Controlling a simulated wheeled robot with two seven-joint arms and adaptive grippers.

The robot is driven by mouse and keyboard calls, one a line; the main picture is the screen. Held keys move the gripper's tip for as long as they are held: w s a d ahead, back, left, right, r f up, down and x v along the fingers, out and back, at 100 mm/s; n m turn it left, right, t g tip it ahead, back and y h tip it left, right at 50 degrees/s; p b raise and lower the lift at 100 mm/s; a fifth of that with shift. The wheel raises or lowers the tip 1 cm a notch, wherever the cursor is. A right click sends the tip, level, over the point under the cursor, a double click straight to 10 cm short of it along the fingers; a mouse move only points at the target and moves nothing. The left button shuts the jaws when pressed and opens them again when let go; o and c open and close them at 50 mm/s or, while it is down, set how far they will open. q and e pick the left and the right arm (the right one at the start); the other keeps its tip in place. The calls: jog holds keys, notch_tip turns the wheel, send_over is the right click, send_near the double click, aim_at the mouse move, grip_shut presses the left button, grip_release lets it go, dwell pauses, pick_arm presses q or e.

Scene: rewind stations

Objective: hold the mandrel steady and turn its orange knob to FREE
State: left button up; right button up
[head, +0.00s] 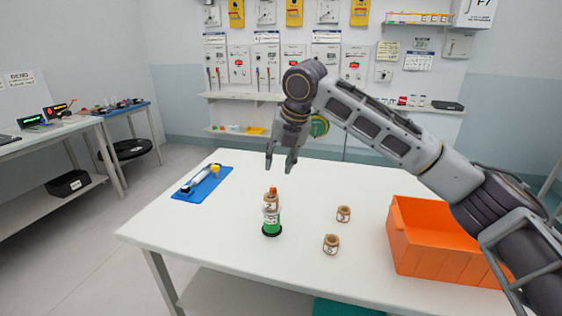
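The mandrel (271,226) stands upright on the white table. It has a small orange knob (272,190) on top, a brown spool-like ring below it, a clear or white band, a green lower part and a dark base. The knob's setting is too small to read. My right gripper (280,170) points down above and slightly behind the mandrel. Its two fingers are apart with nothing between them, and it appears clear of the knob. My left gripper is not in view.
Two brown rings (343,214) (331,244) with dark marks stand right of the mandrel. An orange crate (440,262) sits at the table's right. A blue mat (181,195) with a white and yellow tool (200,180) lies at left. The table's front left is clear.

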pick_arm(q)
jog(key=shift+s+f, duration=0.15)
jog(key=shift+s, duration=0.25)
pick_arm(e)
jog(key=shift+s+d+f+n+g, duration=0.1)
jog(key=shift+s+n, duration=0.05)
jog(key=shift+n, duration=1.1)
jog(key=shift+s+d+f+n+g, duration=0.1)
jog(key=shift+s+n, duration=0.1)
jog(key=shift+n, duration=1.1)
jog(key=shift+s+d+n+g, duration=0.1)
jog(key=shift+s+n, duration=0.05)
jog(key=shift+n, duration=1.1)
